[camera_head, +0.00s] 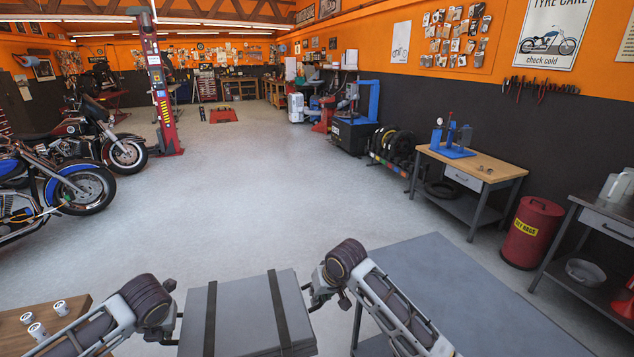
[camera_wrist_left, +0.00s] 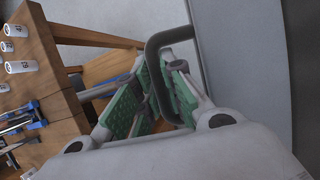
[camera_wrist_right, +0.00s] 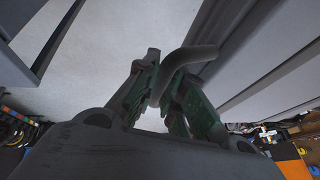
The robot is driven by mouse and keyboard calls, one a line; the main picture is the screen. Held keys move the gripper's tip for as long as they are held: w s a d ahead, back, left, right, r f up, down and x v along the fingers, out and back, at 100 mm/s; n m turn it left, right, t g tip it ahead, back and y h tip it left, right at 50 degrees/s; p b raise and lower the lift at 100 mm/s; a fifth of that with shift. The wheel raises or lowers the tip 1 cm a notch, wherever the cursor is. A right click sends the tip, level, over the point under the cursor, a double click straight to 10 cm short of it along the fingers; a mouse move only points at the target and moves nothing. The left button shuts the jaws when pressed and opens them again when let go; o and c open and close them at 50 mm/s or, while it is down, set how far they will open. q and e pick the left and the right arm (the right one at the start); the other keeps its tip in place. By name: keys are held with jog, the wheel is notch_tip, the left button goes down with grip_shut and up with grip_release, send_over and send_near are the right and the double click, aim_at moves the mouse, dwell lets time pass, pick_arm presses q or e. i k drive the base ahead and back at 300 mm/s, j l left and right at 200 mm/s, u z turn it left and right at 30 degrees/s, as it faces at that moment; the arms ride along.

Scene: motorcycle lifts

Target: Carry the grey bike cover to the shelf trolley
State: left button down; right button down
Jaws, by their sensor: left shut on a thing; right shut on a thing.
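The grey bike cover (camera_head: 247,310) is a flat, squared bundle with two dark straps across it. It is at the bottom centre of the head view, between my two arms. My left gripper (camera_head: 170,316) is shut on a dark handle at its left side; the left wrist view shows this handle (camera_wrist_left: 157,70) between green finger pads. My right gripper (camera_head: 314,291) is shut on the handle at the right side, also seen in the right wrist view (camera_wrist_right: 183,62). I cannot make out for certain which piece is the shelf trolley.
A grey flat-topped stand (camera_head: 470,300) is close at front right, its top bare. A wooden table (camera_head: 14,338) with white cans (camera_head: 60,307) is at front left. Motorcycles stand at left, a workbench (camera_head: 480,163) and red bin (camera_head: 532,231) at right. The middle floor is clear.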

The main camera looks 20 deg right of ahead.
aim_at(469, 306)
jog(key=i+z, duration=0.25)
jog(key=z, duration=0.2)
jog(key=i+z, duration=0.25)
jog(key=z, duration=0.2)
jog(key=i+z, duration=0.5)
jog(key=z, duration=1)
